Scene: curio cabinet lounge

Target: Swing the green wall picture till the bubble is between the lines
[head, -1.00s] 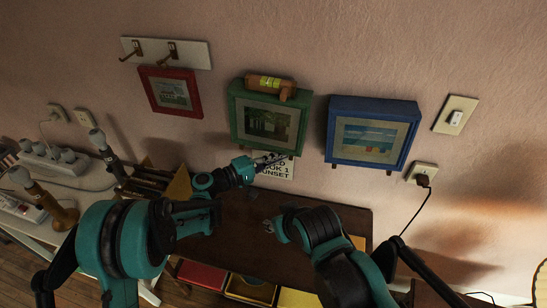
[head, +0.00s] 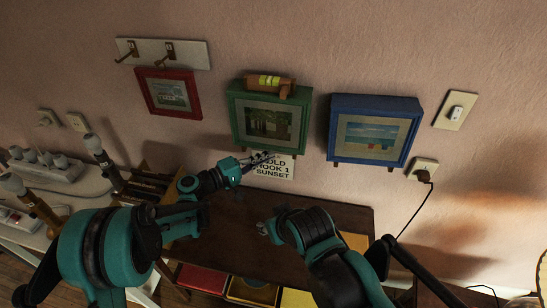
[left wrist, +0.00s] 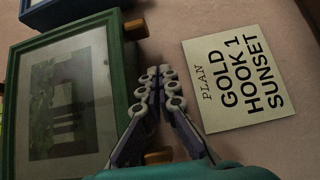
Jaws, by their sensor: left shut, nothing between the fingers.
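The green wall picture (head: 235,128) hangs in the middle of the wall; its frame also shows in the left wrist view (left wrist: 118,75). A brown level with a yellow-green vial (head: 270,82) sits on its top edge. The bubble and lines are too small to make out. Brown pegs (left wrist: 135,29) stick out at its bottom edge. My left gripper (head: 270,157) is shut and empty below the picture, over the white note; in the left wrist view its tips (left wrist: 160,73) lie beside the bottom edge, between two pegs. Contact is unclear. My right gripper (head: 264,229) is low over the dark cabinet.
A white note (left wrist: 237,82) reads "PLAN GOLD HOOK 1 SUNSET". A red picture (head: 168,92) hangs left, a blue one (head: 372,132) right. A hook board (head: 190,53) is above the red one. The dark cabinet top (head: 240,250) lies below. A switch and plugged outlet (head: 423,169) are at right.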

